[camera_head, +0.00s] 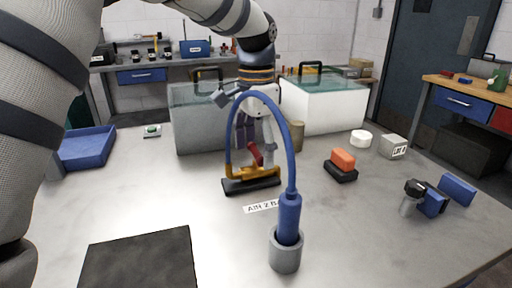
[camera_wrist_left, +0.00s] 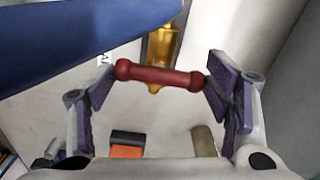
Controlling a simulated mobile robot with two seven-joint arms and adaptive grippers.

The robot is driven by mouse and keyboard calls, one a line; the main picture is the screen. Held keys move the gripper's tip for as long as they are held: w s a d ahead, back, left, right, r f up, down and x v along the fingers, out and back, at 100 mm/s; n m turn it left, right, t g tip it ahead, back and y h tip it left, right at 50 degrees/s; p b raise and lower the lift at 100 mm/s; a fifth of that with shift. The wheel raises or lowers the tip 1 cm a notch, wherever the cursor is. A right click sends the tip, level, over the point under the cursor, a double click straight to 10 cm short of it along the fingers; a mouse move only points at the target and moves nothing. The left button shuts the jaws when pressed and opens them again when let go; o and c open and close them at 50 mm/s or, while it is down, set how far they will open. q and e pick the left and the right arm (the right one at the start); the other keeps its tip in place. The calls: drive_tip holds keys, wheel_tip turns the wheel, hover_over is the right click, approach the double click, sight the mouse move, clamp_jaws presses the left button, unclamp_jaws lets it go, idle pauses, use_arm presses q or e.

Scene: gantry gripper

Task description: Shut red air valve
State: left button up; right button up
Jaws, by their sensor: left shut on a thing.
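The red valve handle (camera_head: 255,155) is a short bar with rounded ends on a brass valve body (camera_head: 264,172), which sits on a black base (camera_head: 250,186) in the middle of the table. My left gripper (camera_head: 254,146) reaches down from above and is shut on the handle. In the left wrist view, the red bar (camera_wrist_left: 160,76) lies crosswise between the purple finger pads, its ends at the pads. The brass part (camera_wrist_left: 163,42) shows behind it. The handle's exact angle is hard to tell in the head view. My right gripper is not in view.
A blue hose (camera_head: 292,150) arches from a grey stand (camera_head: 285,252) over the valve, close to my left gripper. Glass-walled boxes (camera_head: 325,105) stand behind. An orange-topped block (camera_head: 342,161) and a blue-and-black tool (camera_head: 430,200) lie right.

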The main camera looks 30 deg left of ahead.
sight(256, 150)
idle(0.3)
use_arm(q)
drive_tip(key=o, duration=0.8)
wheel_tip(256, 150, up, 12)
drive_tip(key=shift+r, duration=0.1)
